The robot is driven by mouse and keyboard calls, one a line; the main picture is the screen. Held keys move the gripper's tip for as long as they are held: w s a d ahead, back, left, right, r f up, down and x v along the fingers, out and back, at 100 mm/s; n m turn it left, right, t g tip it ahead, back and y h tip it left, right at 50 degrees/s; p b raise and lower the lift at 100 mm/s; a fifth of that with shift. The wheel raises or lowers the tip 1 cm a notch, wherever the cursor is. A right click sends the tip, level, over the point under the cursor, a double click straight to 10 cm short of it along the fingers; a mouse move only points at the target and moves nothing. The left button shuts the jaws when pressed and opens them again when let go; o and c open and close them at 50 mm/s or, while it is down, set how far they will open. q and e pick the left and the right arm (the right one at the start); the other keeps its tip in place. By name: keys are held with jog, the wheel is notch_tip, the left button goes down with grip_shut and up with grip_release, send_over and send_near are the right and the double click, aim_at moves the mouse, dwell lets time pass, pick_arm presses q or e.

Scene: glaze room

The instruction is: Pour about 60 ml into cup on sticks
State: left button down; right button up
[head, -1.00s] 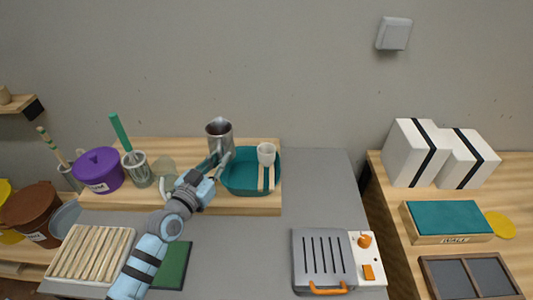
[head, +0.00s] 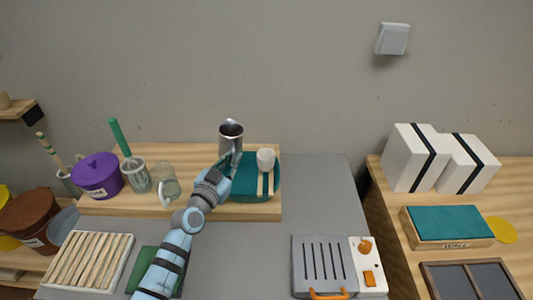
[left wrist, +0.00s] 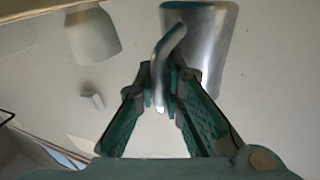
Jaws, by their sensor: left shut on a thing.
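The metal pitcher (head: 230,146) is held up above the teal basin and looks close to upright in the head view. My left gripper (head: 229,166) is shut on its handle. The left wrist view shows the fingers (left wrist: 163,85) around the handle (left wrist: 166,50), with the pitcher body (left wrist: 203,40) beyond. The white cup (head: 265,160) rests on two pale sticks (head: 265,184) laid across the teal basin (head: 238,190), just right of the pitcher. The cup also shows in the left wrist view (left wrist: 93,36), apart from the pitcher. The pitcher's contents are hidden. My right gripper is not in view.
A glass mug (head: 168,186), a glass with a green-handled tool (head: 136,176) and a purple lidded tub (head: 97,178) stand left on the wooden board (head: 190,150). A slatted rack (head: 88,258) and a grey appliance (head: 322,262) sit in front. Grey table right of the board is clear.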

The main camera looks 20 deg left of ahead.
pick_arm(q)
jog(key=m+p, duration=0.1)
jog(key=m, duration=0.2)
jog(key=d+m, duration=0.1)
jog(key=m, duration=0.2)
jog(key=d+m+p, duration=0.1)
jog(key=m, duration=0.3)
jog(key=shift+s+d+f+y+p, duration=0.1)
jog(key=shift+f+y+p, duration=0.15)
jog(key=shift+y+p, duration=0.05)
dwell(0.4)
jog(key=shift+r+m+p, duration=0.4)
jog(key=shift+m+p, duration=0.1)
jog(key=shift+m, duration=0.7)
dwell(0.5)
jog(key=shift+r+m, duration=0.15)
jog(key=shift+m, duration=0.25)
dwell(1.1)
jog(key=shift+a+r, duration=0.1)
jog(key=shift+a, duration=0.2)
